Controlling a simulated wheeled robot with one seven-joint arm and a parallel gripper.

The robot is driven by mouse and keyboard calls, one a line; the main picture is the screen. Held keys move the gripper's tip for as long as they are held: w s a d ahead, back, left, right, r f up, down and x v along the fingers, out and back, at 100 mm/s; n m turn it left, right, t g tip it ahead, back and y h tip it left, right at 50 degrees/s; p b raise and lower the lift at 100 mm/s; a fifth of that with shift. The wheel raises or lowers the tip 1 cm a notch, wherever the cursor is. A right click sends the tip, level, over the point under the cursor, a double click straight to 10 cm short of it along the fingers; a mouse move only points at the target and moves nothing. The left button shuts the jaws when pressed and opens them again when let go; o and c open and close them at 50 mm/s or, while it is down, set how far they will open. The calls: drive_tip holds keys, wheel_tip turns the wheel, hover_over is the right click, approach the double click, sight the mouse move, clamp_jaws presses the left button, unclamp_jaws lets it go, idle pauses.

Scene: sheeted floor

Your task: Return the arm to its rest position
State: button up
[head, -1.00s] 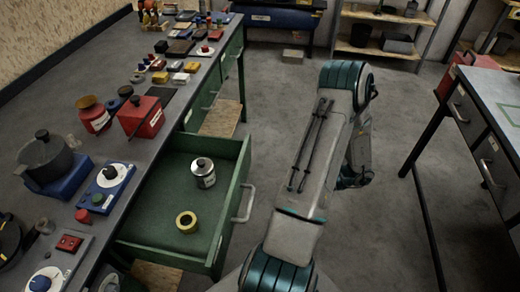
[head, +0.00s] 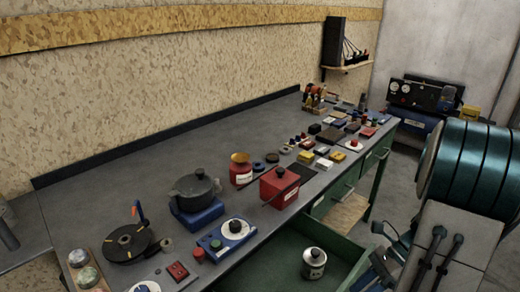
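My arm (head: 445,215) fills the right side of the head view, its teal-banded joint large and close. Dark and grey parts at my arm's far end (head: 386,262) show low beside it, near the right side of the open drawer. My gripper's fingers cannot be made out there, so whether it is open or shut is unclear. The green drawer (head: 262,266) stands pulled out below the bench, with a silver labelled canister (head: 314,262) standing in it.
The long grey bench (head: 130,185) runs along the wall. It carries a dark pot (head: 195,189) on a blue base, a red box (head: 279,187), a blue dial unit (head: 226,237) and many small items. A blue machine (head: 415,110) stands at the back.

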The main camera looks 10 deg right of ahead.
drive_tip(key=a+r+n+t+h, duration=0.2)
drive_tip(key=a+r+n+h, duration=0.2)
drive_tip(key=n, duration=0.7)
drive_tip(key=a+r+n+t+h+p, duration=0.1)
drive_tip(key=a+r+n+t+h, duration=0.2)
drive_tip(key=a+r+n+h, duration=0.2)
drive_tip(key=s+a+r+n, duration=0.1)
drive_tip(key=a+r+n, duration=0.2)
drive_tip(key=n, duration=0.3)
drive_tip(key=shift+a, duration=0.15)
